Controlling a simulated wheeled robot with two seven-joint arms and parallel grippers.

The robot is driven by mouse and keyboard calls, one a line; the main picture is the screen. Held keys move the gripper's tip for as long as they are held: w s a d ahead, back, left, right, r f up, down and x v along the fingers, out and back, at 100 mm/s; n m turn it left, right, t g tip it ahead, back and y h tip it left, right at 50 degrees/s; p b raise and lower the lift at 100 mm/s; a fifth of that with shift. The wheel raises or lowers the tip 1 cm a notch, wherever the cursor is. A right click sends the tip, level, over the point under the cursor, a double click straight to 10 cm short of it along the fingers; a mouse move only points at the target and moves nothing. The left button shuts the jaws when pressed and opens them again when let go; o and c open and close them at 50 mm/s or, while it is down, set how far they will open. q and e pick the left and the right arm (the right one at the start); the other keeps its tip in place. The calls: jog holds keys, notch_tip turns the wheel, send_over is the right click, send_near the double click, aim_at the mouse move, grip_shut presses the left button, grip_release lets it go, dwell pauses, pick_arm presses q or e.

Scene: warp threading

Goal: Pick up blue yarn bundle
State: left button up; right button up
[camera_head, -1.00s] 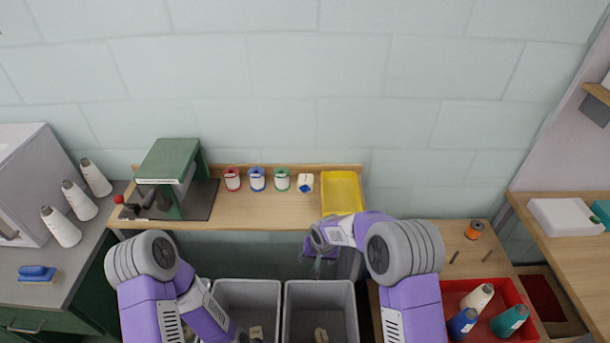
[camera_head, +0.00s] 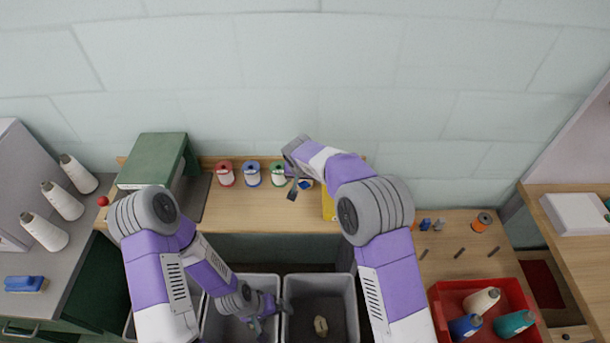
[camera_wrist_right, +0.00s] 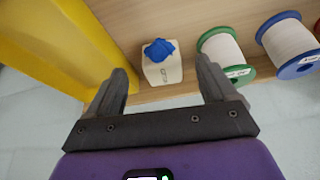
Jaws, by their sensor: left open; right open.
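The blue yarn bundle (camera_wrist_right: 160,50) sits on top of a small white block (camera_wrist_right: 161,70) on the wooden shelf, between the yellow container and the green-rimmed spool. In the head view the blue bundle (camera_head: 305,185) shows just beside my right gripper (camera_head: 296,186). In the right wrist view my right gripper (camera_wrist_right: 163,77) is open and empty. The block and bundle lie ahead, between the lines of its two fingers, with no visible contact. My left gripper (camera_head: 270,314) is open, low over the grey bins.
Red (camera_head: 225,174), blue (camera_head: 252,174) and green (camera_head: 278,173) rimmed spools stand left of the block. The green-rimmed one is close to my right finger. A yellow container (camera_wrist_right: 50,40) is on the other side. A green machine (camera_head: 153,158) stands farther left on the shelf.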

jog(key=x, duration=0.4)
jog(key=shift+w+f, duration=0.2)
jog(key=shift+w, duration=0.3)
jog(key=c, duration=1.1)
